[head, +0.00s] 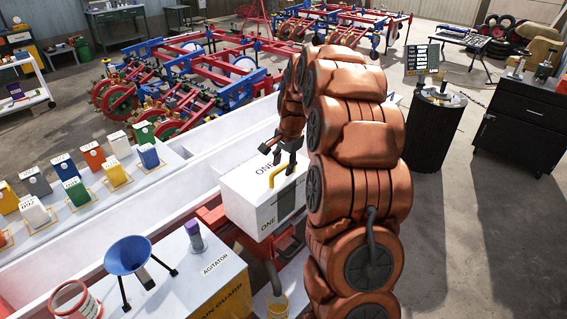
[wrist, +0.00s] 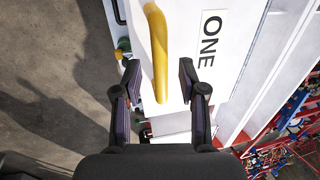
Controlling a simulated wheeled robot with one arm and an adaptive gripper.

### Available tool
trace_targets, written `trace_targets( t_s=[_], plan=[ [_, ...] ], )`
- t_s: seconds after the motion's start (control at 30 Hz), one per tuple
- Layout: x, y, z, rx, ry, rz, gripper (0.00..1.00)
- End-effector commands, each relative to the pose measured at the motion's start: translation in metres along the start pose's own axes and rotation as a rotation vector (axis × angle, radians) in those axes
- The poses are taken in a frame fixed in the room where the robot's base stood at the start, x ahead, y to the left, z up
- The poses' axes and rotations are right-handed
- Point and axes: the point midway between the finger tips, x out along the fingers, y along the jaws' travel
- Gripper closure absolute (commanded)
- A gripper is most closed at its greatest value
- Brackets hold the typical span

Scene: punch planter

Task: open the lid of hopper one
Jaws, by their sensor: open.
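Hopper one (head: 262,216) is a white box with "ONE" on its front and top, left of my arm in the head view. Its white lid (head: 240,180) looks closed and carries a yellow bar handle (head: 277,177). My gripper (head: 279,160) is open at the handle. In the wrist view the yellow handle (wrist: 159,52) runs between the two spread fingers of my gripper (wrist: 158,75), with gaps on both sides. The lid (wrist: 190,45) with the "ONE" label lies beyond the fingertips. I cannot tell how far the fingers reach down beside the handle.
Coloured seed boxes (head: 92,158) line the left. A black cabinet (head: 520,125) and a black drum table (head: 432,130) stand at right.

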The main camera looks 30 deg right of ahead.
Motion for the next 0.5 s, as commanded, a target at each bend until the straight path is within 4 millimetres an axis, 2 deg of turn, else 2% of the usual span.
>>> trace_targets(
  t_s=[0.07, 0.4, 0.5],
  plan=[
    [0.0, 0.0, 0.0, 0.0, 0.0, 0.0, 0.63],
    [0.0002, 0.0001, 0.0001, 0.0, 0.0, 0.0, 0.98],
    [0.0002, 0.0001, 0.0001, 0.0, 0.0, 0.0, 1.0]
  ],
)
